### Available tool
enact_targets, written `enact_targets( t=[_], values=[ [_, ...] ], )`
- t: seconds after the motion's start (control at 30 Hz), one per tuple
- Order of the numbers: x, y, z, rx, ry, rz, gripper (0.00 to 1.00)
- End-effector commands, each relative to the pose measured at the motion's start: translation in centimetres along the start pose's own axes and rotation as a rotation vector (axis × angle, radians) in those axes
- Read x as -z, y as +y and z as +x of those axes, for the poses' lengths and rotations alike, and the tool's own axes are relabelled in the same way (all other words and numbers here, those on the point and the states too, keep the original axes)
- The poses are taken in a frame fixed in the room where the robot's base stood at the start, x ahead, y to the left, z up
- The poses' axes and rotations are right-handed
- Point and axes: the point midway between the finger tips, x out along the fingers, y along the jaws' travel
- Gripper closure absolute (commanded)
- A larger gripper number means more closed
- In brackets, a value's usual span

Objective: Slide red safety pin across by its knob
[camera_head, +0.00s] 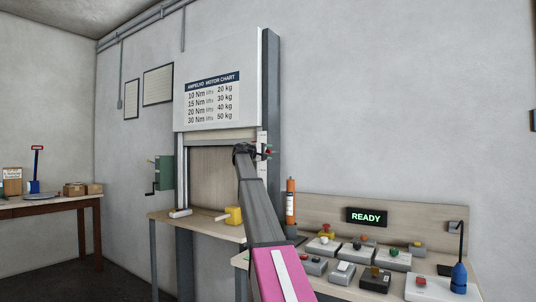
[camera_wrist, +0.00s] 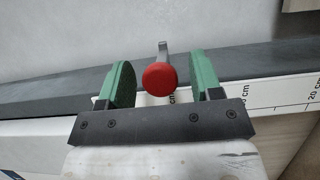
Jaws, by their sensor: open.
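The safety pin's round red knob (camera_wrist: 159,79) shows in the wrist view, on a grey metal stem (camera_wrist: 163,49) that rises behind it by the dark grey post. My gripper (camera_wrist: 159,74) is open, with one green finger on each side of the knob. A gap shows between the knob and each finger, so neither is seen touching it. In the head view the arm reaches up to the post beside the shutter, and a small red spot (camera_head: 268,152) shows at its end. My arm hides part of that place.
A white scale strip (camera_wrist: 270,95) marked in cm runs along the dark post (camera_wrist: 270,62). The shutter opening (camera_head: 212,172) is left of the post. A bench with several button boxes (camera_head: 367,248) and a "READY" display (camera_head: 366,217) stands at the right.

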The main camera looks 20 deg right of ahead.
Motion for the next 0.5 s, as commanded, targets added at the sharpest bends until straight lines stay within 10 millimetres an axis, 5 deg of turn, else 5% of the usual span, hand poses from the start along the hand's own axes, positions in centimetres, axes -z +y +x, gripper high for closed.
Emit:
enact_targets(
  t=[0.2,0.4,0.5],
  values=[
    [0.0,-0.02,0.03,0.0,0.0,0.0,0.41],
    [-0.01,-0.03,0.02,0.0,0.0,0.0,1.0],
    [0.06,-0.02,0.0,0.001,0.0,0.0,1.0]
  ],
)
